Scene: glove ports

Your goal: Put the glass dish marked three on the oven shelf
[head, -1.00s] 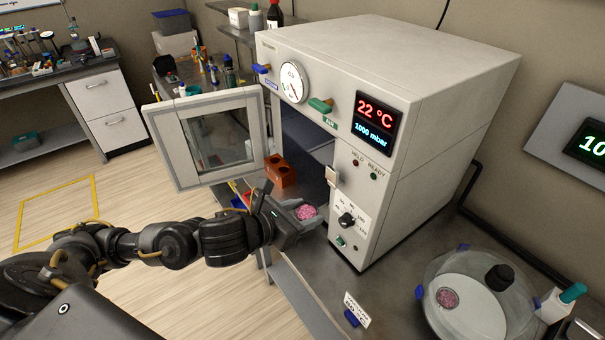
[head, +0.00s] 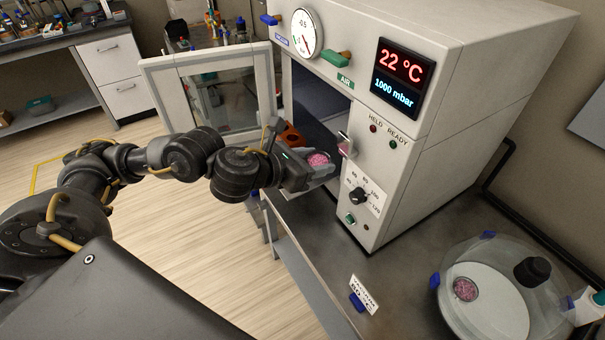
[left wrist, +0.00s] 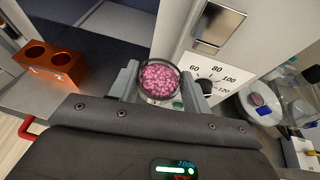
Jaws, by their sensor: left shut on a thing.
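My left gripper (head: 318,168) is shut on a small round glass dish (head: 318,160) filled with pink granules, held in front of the open oven's right-hand edge. In the left wrist view the dish (left wrist: 159,79) sits level between the two fingers; no number can be read on it. The oven (head: 440,110) stands on the bench with its door (head: 225,95) swung open to the left. Its dark inside (head: 318,105) shows partly, and the shelf surface (left wrist: 115,20) shows in the left wrist view. My right gripper is not in view.
An orange block with holes (head: 291,137) stands at the oven mouth, left of the dish; it also shows in the left wrist view (left wrist: 52,65). A clear round vessel (head: 500,290) holding another pink dish (head: 465,289) stands at right. A small sign (head: 364,292) stands on the bench.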

